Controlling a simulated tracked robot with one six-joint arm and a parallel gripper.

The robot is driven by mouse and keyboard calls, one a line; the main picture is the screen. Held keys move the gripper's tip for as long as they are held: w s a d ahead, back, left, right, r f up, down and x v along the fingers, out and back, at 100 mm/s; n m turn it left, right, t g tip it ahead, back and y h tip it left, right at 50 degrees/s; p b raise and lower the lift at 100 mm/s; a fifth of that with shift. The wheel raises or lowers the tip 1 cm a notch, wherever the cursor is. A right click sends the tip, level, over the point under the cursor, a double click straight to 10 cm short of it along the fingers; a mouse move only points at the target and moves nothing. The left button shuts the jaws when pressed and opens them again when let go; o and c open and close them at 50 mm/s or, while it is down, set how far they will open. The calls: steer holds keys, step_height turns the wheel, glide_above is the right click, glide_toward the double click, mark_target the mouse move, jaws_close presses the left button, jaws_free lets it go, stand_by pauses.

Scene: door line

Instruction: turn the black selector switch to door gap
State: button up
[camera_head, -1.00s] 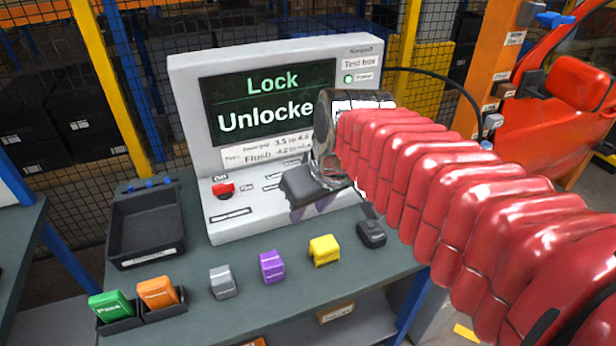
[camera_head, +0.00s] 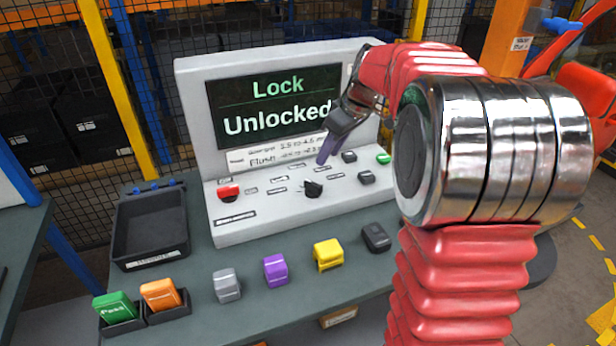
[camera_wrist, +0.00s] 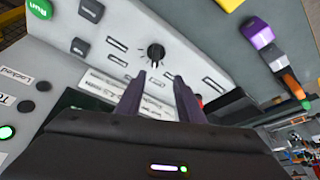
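The black selector switch (camera_head: 313,188) is a round knob on the sloped panel of the grey test box (camera_head: 234,229). Small labels surround it, too small to read. The screen (camera_head: 278,105) reads "Lock Unlocked". My gripper (camera_head: 323,158) points down just above the switch, apart from it. In the wrist view, the switch (camera_wrist: 155,52) shows just beyond the two purple fingertips of my gripper (camera_wrist: 160,76), roughly centred between them. The fingers are spread with nothing between them. Which label the knob points to, I cannot tell.
A red switch (camera_head: 229,192) sits left on the panel; black buttons (camera_head: 366,178) and a green one (camera_head: 384,158) sit right. Grey (camera_head: 226,286), purple (camera_head: 275,270), yellow (camera_head: 328,255) and black (camera_head: 376,238) blocks stand in front. A black tray (camera_head: 150,228) is at left.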

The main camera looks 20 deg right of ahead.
mark_target(313, 183)
steer(key=shift+w+d+f, duration=0.3)
steer(key=shift+w+d, duration=0.2)
steer(key=shift+f, duration=0.1)
steer(key=x, duration=1.3)
steer(key=shift+w+a+f, duration=0.1)
steer(key=shift+w+f, duration=0.1)
steer(key=shift+f, duration=0.05)
steer(key=shift+c, duration=0.3)
